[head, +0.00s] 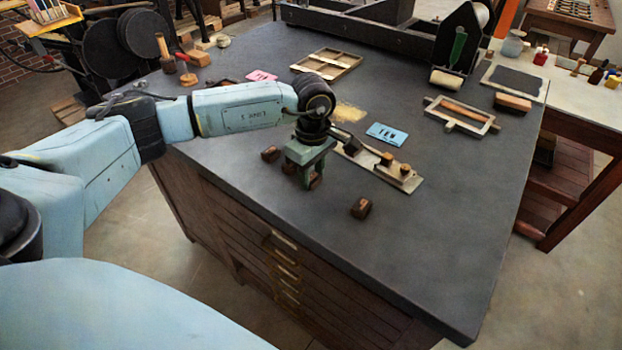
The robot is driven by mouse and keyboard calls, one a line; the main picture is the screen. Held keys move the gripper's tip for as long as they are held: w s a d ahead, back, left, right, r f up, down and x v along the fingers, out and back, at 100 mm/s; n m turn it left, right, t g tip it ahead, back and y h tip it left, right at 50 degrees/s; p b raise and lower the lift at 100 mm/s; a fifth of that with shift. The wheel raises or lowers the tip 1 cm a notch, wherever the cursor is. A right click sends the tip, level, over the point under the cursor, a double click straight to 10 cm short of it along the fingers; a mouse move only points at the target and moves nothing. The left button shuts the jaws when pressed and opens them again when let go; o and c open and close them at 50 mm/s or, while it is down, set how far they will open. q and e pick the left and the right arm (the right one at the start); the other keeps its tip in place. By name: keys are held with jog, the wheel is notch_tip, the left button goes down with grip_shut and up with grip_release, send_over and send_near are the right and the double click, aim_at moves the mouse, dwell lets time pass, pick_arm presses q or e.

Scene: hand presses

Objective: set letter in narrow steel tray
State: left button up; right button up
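The narrow steel tray (412,184) lies on the dark table top in the head view, running from beside my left gripper toward the lower right. Small dark wooden letter blocks stand in it, one near its right end (405,170) and one beside that (387,159). Loose letter blocks lie on the table: one left of the gripper (270,154) and one in front (361,208). My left gripper (311,175) points down just left of the tray, its green fingers low over the table. A letter block shows at its fingertips; whether it is clamped is unclear. My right gripper is out of view.
A blue printed card (387,134) lies behind the tray. The table's front right is clear.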

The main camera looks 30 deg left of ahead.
aim_at(313, 177)
pick_arm(q)
jog(key=shift+c, duration=0.6)
jog(key=shift+r+p, duration=1.6)
jog(key=shift+r, duration=0.95)
jog(key=shift+d, duration=0.15)
jog(key=s+d+r+m, duration=0.5)
jog(key=d+m, duration=0.3)
jog(key=m, duration=0.8)
jog(key=shift+s+d+r, duration=0.2)
jog(key=shift+d+r, duration=0.05)
jog(key=shift+r, duration=0.5)
